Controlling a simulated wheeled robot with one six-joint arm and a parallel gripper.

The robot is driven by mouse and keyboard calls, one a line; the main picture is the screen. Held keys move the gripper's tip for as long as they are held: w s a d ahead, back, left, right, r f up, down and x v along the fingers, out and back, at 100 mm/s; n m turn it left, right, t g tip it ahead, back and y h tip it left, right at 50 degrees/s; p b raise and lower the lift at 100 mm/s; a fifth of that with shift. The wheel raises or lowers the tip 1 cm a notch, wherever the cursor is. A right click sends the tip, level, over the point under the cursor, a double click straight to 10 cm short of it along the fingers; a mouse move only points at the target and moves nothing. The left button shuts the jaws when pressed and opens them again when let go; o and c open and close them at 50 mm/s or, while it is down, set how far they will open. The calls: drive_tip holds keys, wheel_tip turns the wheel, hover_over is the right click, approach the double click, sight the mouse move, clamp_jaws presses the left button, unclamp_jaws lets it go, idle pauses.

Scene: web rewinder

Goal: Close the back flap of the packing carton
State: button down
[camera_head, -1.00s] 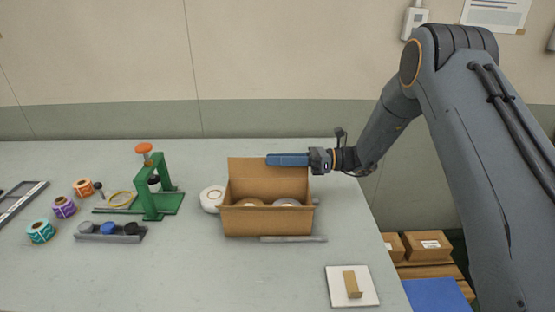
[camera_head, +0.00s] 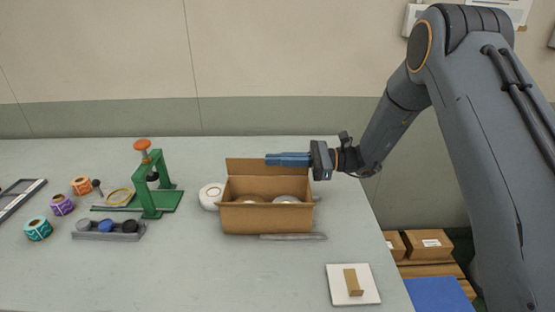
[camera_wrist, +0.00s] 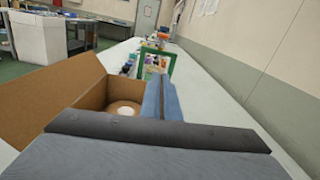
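The packing carton (camera_head: 267,219) stands on the table with rolls inside it. Its back flap (camera_head: 244,166) stands up at the rear edge, leaning slightly back. My gripper (camera_head: 288,160) reaches in from the right at the height of the back flap, its blue fingers lying across the flap's upper right part in the picture. In the wrist view the two blue fingers (camera_wrist: 162,99) lie side by side with only a thin dark line between them, and nothing shows held. The carton (camera_wrist: 52,98) and a roll (camera_wrist: 124,108) show to their left. I cannot tell whether the fingers touch the flap.
A white roll (camera_head: 210,196) stands just left of the carton. A green stand with an orange knob (camera_head: 152,181) is farther left, with a grey tray (camera_head: 108,230) and coloured rolls. A grey bar (camera_head: 293,237) lies before the carton. A white plate (camera_head: 338,292) lies at front right.

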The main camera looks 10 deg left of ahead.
sight(277, 178)
drive_tip(key=shift+s+d+f+n+b, duration=0.15)
drive_tip(key=shift+s+f+n+b, duration=0.5)
drive_tip(key=shift+n, duration=1.15)
drive_tip(key=shift+s+d+f+n+b, duration=0.25)
drive_tip(key=shift+s+n+b, duration=0.7)
drive_tip(key=shift+n, duration=0.85)
drive_tip(key=shift+s+d+f+n+b, duration=0.1)
drive_tip(key=shift+s+f+n+b, duration=0.7)
drive_tip(key=shift+n, duration=1)
drive_tip(key=shift+w+r, duration=0.15)
drive_tip(key=shift+r, duration=0.1)
drive_tip(key=c, duration=2)
unclamp_jaws()
